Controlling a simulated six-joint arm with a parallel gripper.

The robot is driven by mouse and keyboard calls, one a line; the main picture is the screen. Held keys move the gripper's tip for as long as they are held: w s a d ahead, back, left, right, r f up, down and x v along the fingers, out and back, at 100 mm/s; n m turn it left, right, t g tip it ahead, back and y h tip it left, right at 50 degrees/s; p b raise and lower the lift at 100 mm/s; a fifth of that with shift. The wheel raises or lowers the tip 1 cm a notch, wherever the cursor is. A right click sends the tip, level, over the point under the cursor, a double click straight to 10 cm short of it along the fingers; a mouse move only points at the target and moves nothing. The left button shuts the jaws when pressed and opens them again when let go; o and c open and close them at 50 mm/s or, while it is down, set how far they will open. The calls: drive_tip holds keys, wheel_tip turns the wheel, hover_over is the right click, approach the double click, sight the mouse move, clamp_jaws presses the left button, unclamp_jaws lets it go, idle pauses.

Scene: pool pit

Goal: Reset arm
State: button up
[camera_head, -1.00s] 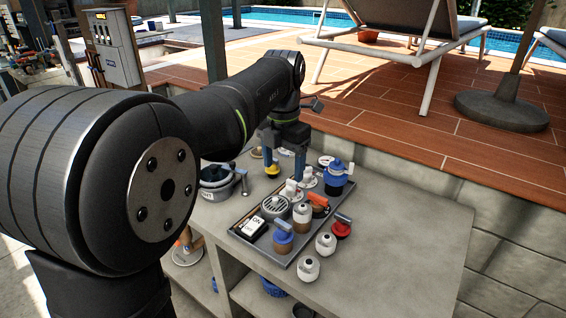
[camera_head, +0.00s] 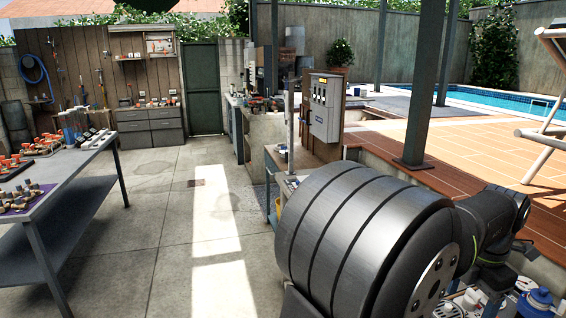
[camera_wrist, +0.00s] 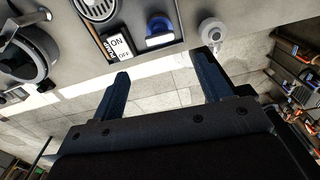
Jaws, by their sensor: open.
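My gripper (camera_wrist: 163,85) shows in the wrist view with its two blue fingers spread wide apart and nothing between them. Past the fingertips lie the edge of a grey counter (camera_wrist: 75,82) and the paved floor (camera_wrist: 150,95) below it. In the head view my arm fills the lower right, and the gripper itself cannot be made out there.
In the wrist view, a tray (camera_wrist: 178,46) holds an ON/OFF switch box (camera_wrist: 118,42) and a blue-topped part (camera_wrist: 159,28). A white bottle (camera_wrist: 211,32) stands by the right finger. In the head view, a metal workbench (camera_head: 75,160) stands left, with clear floor (camera_head: 165,230) between.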

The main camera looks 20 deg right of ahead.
wheel_tip(320, 180, down, 11)
drive_tip(key=shift+r, duration=0.1)
idle(0.5)
wheel_tip(320, 180, up, 18)
drive_tip(key=f, duration=0.1)
wheel_tip(320, 180, down, 17)
drive_tip(key=shift+f, duration=0.1)
drive_tip(key=m, duration=0.8)
drive_tip(key=shift+m, duration=0.4)
drive_tip(key=m, duration=0.4)
drive_tip(key=shift+m, duration=2.6)
